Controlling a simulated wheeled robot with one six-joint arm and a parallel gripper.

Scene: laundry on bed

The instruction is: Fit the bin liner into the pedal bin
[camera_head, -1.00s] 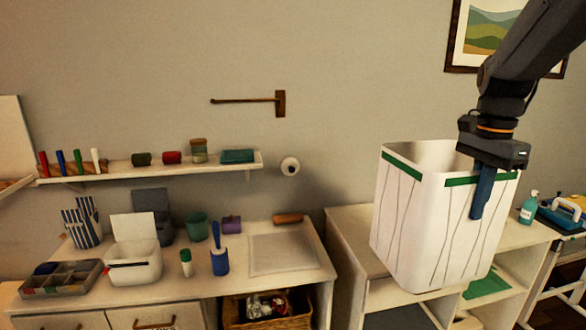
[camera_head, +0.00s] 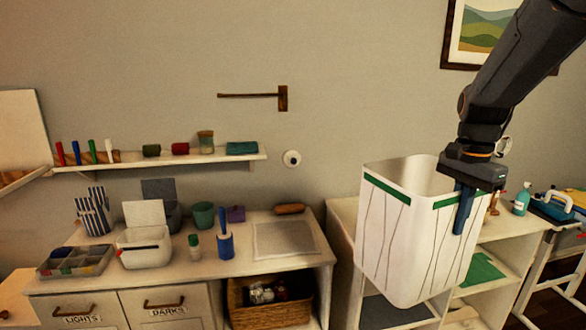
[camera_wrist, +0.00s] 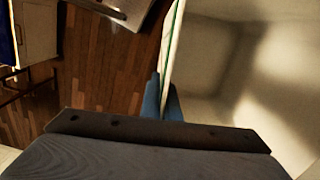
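The bin liner (camera_head: 405,240) is a tall, open-topped white shape with crease lines and a green band around its rim. It is held upright, slightly tilted, in front of the right-hand shelf unit. My gripper (camera_head: 464,208) has its blue fingers over the liner's near right rim, shut on that wall. In the wrist view the fingers (camera_wrist: 165,98) sit on both sides of the thin green-edged wall. The pale inside of the liner (camera_wrist: 235,70) lies to the right. I cannot make out a pedal bin for certain in either view.
A white shelf unit (camera_head: 342,215) stands behind the liner. The left cabinet (camera_head: 290,262) carries a small lidded white box (camera_head: 143,247), a divided tray (camera_head: 75,262) and a blue brush holder (camera_head: 225,246). Wooden floor (camera_wrist: 110,65) shows below. A folding table stands right.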

